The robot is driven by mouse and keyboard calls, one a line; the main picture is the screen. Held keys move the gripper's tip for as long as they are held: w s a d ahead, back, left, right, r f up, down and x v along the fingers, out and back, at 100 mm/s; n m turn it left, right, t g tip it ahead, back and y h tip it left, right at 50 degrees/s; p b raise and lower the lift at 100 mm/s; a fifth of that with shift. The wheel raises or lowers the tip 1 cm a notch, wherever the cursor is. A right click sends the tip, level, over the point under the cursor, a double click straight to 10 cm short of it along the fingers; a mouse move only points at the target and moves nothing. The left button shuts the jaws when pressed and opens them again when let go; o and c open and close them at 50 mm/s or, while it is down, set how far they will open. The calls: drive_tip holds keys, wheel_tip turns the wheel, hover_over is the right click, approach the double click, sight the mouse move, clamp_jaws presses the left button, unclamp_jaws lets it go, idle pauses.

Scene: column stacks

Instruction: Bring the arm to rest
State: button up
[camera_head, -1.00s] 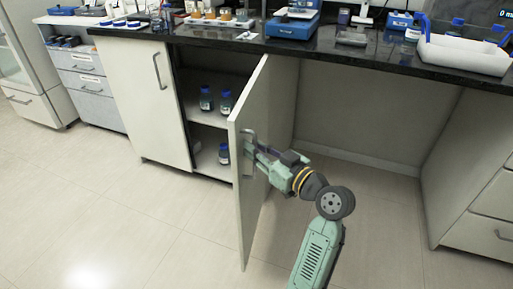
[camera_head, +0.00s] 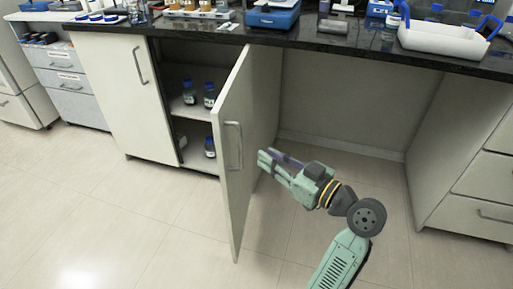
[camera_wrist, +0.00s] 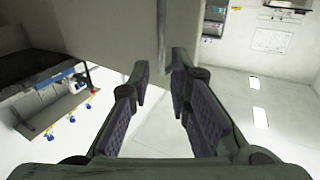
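My gripper (camera_head: 270,163) is just right of the open cabinet door (camera_head: 236,150), apart from its handle (camera_head: 233,145). In the wrist view the two fingers of my gripper (camera_wrist: 157,88) stand apart with nothing between them. The door's pale panel (camera_wrist: 115,28) fills the upper part of that view, with the handle (camera_wrist: 162,35) beyond the fingertips. My arm reaches up from the lower right in the head view, bent at the elbow.
Blue-capped bottles (camera_head: 190,94) stand on shelves inside the open cabinet. A black counter (camera_head: 330,39) above carries a white basin (camera_head: 443,38) and lab items. Drawers (camera_head: 483,200) stand at the right. The floor (camera_head: 120,230) in front is clear.

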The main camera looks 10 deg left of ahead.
drive_tip(key=shift+v, duration=0.9)
